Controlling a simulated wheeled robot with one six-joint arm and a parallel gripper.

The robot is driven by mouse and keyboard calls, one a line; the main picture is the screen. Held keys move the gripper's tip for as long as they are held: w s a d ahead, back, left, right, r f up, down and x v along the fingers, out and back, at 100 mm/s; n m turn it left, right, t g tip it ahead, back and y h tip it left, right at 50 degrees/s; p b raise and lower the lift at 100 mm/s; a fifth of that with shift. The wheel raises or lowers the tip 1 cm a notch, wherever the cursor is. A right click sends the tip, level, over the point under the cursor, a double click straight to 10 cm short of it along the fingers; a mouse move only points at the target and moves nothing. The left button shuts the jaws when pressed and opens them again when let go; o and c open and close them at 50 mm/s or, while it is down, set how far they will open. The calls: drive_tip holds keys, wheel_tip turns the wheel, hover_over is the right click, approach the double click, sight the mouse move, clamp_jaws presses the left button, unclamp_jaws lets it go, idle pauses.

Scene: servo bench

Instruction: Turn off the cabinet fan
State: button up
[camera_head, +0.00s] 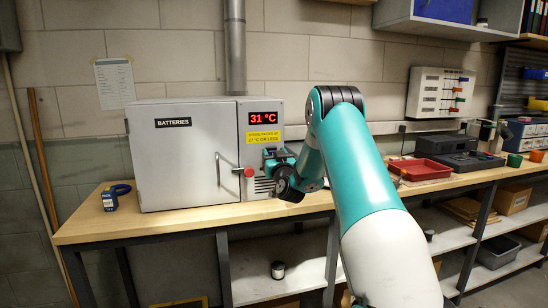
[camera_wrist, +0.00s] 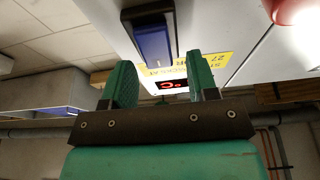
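The grey cabinet (camera_head: 180,180) labelled "BATTERIES" stands on the wooden bench with its door shut. Its right panel has a red display (camera_head: 263,118) reading 31 °C, a yellow label (camera_head: 263,138) below it and a slotted vent (camera_head: 263,185). My gripper (camera_head: 274,158) is in front of this panel, below the label, and hides part of it. In the wrist view my gripper (camera_wrist: 160,65) has its teal fingers apart with nothing between them. A blue rocker-like switch (camera_wrist: 153,42) in a dark frame shows just beyond the fingertips. I cannot tell its position.
A red knob (camera_head: 249,172) sits beside the door handle (camera_head: 218,169); a red round part shows in the wrist view (camera_wrist: 292,10). A blue tape roll (camera_head: 112,197) lies left of the cabinet. A red tray (camera_head: 420,169) is on the bench to the right.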

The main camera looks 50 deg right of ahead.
drive_tip(key=shift+f, duration=0.1)
drive_tip(key=b+v, duration=1.7)
drive_tip(key=b, duration=0.1)
drive_tip(key=shift+s, duration=0.25)
drive_tip(key=shift+a, duration=0.1)
